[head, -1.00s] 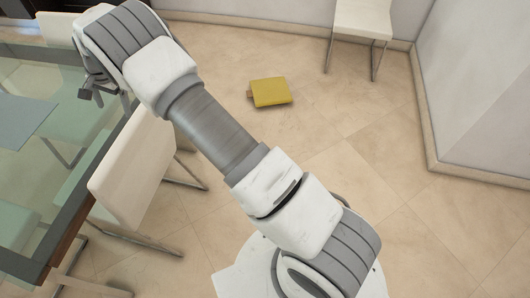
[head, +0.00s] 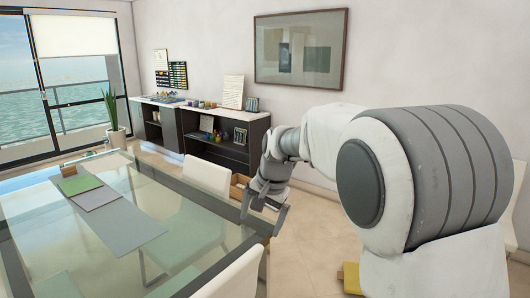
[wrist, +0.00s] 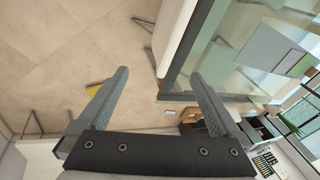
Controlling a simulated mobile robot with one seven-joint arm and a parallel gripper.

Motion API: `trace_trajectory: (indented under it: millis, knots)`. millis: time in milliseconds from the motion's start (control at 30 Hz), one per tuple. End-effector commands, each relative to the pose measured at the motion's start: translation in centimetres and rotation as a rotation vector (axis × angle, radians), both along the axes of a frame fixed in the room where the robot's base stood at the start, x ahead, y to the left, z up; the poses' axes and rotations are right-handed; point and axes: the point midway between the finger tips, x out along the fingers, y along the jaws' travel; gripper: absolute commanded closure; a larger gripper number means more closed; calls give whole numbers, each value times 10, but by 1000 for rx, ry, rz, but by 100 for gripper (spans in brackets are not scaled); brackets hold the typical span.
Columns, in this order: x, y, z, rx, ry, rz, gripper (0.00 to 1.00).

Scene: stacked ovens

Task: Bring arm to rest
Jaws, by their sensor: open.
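My gripper (head: 263,214) is open and empty. In the head view it hangs from my bent white and grey arm, in front of the dark cabinet and close to the edge of the glass table (head: 160,225). In the wrist view its two fingers (wrist: 160,75) stand wide apart, with nothing between them but the floor, the table edge and a chair beyond. My arm fills the right side of the head view and hides what is behind it.
White chairs (head: 207,178) stand along the table's side. A yellow object (head: 350,277) lies on the floor, partly hidden by my arm. A dark cabinet (head: 205,140) with small items stands at the wall. Some tile floor (head: 312,235) is clear.

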Motion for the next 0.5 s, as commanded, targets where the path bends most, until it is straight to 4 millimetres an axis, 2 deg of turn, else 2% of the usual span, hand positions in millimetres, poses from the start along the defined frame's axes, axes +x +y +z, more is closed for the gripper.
trace_trajectory:
  millis: [33,200,333,500]
  knots:
    - [-14,-12,14,-6,-19,13,0]
    - [-62,-47,44,-44,-67,76,0]
    - [-102,-70,60,-79,-103,125,0]
    - [-156,-97,70,-135,-150,188,0]
